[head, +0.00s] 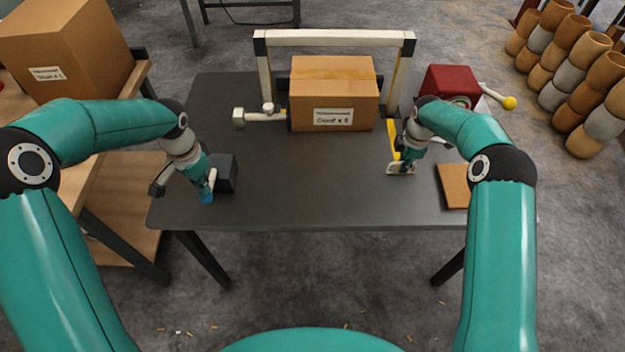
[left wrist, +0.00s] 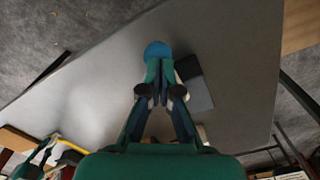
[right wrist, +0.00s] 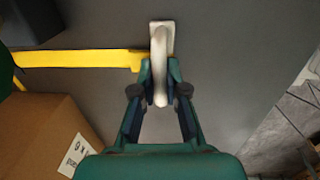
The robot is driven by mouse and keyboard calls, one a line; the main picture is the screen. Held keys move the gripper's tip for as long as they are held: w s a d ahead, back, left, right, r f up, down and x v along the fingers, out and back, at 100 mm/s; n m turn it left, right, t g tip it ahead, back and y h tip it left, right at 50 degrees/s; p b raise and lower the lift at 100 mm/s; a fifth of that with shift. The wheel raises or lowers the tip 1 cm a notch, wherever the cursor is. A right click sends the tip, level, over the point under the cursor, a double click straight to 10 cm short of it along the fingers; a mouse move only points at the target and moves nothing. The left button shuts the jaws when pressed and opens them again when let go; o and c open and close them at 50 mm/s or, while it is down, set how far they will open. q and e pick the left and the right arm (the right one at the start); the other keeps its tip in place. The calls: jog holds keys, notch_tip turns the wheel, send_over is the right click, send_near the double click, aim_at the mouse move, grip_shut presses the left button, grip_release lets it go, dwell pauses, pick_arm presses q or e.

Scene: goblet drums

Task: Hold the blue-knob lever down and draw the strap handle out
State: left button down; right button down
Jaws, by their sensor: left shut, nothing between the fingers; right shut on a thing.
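The blue knob (head: 207,198) of the lever is at the table's front left, beside a dark block (head: 229,172). My left gripper (head: 210,184) is shut and empty, with its tips at the knob, which also shows just past them in the left wrist view (left wrist: 157,49). The lever's arm is mostly hidden, so I cannot tell how far down it is. My right gripper (right wrist: 160,72) is shut on the white strap handle (right wrist: 161,32), low over the table right of the box. The yellow strap (right wrist: 80,58) runs from the handle towards the box side.
A cardboard box (head: 333,85) stands under a pale frame (head: 335,38) at the back. A white-ended bar (head: 260,116) is left of it. A red block (head: 450,84) with a yellow-knobbed lever (head: 508,102) and a brown board (head: 453,185) are at right. The table's middle front is clear.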

pick_arm(q)
jog(key=shift+f, duration=0.9)
pick_arm(e)
jog(key=shift+w+r, duration=0.1)
jog(key=shift+r, duration=0.1)
dwell(0.6)
